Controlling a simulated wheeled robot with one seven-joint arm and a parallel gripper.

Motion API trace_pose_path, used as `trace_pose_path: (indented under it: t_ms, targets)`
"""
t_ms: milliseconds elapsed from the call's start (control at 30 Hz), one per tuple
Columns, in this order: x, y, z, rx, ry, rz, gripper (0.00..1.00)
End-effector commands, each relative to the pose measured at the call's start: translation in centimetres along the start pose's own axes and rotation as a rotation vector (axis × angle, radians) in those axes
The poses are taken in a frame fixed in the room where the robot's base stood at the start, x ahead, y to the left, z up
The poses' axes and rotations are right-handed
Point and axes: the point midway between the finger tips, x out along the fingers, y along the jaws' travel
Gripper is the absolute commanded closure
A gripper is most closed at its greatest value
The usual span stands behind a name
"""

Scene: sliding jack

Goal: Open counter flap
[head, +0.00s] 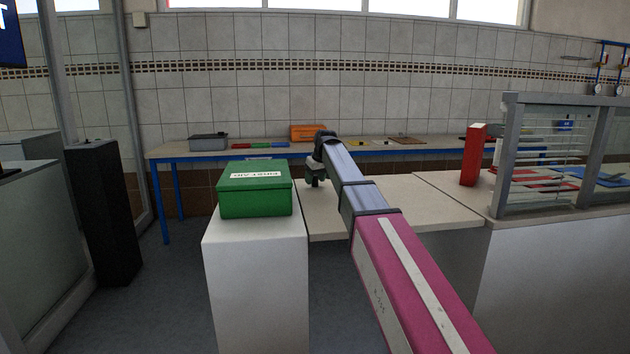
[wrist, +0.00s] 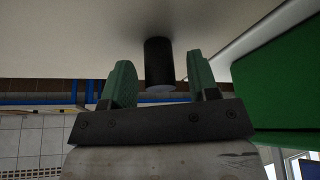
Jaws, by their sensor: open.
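The counter flap (head: 420,208) is a pale board lying level between the white pedestal and the counter on the right. My arm crosses over it. My gripper (head: 317,178) is at the flap's left part, close to the green first aid box. In the wrist view my gripper (wrist: 161,75) is open, with its two green fingers apart. A short black cylindrical knob (wrist: 160,52) stands out from the pale surface (wrist: 70,35) and sits between the fingers, with gaps seen on both sides. In the head view the knob is hidden by my gripper.
The green first aid box (head: 255,192) stands on the white pedestal (head: 255,265) just left of the flap. A red block (head: 473,155) and a framed glass screen (head: 550,150) stand on the right counter. A blue-legged table (head: 230,152) runs along the wall behind.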

Motion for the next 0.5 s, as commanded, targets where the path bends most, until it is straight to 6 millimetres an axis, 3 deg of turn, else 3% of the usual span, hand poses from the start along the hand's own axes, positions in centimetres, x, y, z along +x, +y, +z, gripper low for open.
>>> trace_pose_path:
  t_ms: [367, 467, 500]
  targets:
    - [0.67, 0.00, 0.02, 0.000, 0.000, 0.000, 0.45]
    - [0.66, 0.00, 0.02, 0.000, 0.000, 0.000, 0.71]
    - [0.66, 0.01, 0.03, 0.000, 0.000, 0.000, 0.84]
